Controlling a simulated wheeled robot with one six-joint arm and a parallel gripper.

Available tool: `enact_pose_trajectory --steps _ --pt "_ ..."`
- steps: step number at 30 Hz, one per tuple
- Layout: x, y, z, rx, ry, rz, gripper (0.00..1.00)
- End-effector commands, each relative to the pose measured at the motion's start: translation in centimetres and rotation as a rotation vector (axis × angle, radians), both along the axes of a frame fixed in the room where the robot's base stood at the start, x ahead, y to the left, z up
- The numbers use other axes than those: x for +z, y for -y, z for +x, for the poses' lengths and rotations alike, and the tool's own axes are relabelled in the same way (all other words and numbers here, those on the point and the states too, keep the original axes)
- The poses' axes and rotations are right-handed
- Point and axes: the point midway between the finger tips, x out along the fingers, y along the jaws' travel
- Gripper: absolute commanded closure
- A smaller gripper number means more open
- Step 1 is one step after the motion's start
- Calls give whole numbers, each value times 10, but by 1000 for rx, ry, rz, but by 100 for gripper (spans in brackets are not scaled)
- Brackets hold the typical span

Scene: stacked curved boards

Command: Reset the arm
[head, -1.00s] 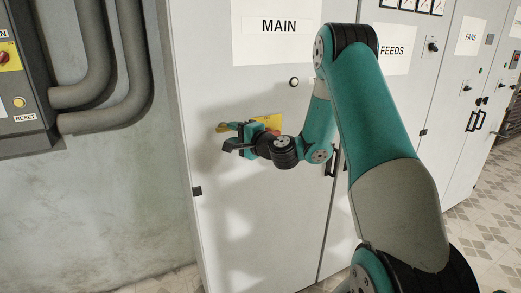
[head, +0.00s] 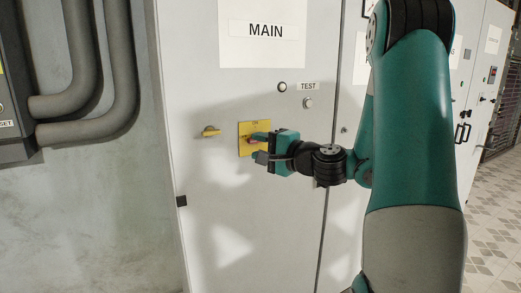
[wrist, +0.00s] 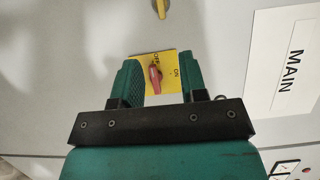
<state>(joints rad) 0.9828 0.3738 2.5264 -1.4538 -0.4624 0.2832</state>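My gripper (head: 258,148) is in front of the cabinet marked MAIN, at a yellow switch plate (head: 244,127) with a red knob (head: 249,143). In the wrist view, the open fingers of my gripper (wrist: 160,75) stand on either side of the red knob (wrist: 155,79), which is turned near the OFF lettering of the yellow plate (wrist: 169,60). A gap shows between the knob and the right finger. I cannot tell whether the left finger touches it. In the head view my gripper partly hides the plate and knob.
A yellow handle (head: 210,131) sits on the cabinet door (head: 260,230) left of the plate. A round button (head: 308,102) sits under a TEST label (head: 308,86). Thick grey pipes (head: 115,70) run along the left wall. Tiled floor (head: 495,210) is visible at right.

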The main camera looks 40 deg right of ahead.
Motion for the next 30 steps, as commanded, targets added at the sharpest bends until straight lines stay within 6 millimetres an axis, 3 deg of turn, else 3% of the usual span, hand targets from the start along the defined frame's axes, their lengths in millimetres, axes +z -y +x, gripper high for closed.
enact_pose_trajectory --steps 11,14,17,20,21,24,27,30 --pt "0 -2 1 6 -1 -4 61" --pt "-1 -22 4 68 -18 -45 61" --pt "-5 -72 8 231 -63 -149 61" --pt "-16 -146 -2 483 -128 -326 61" --pt "-22 -177 -12 599 -156 -413 61" --pt "-39 -240 -49 879 -224 -640 61" --pt "-54 -280 -95 1125 -277 -865 61" --pt "-63 -298 -139 1323 -325 -1069 61"
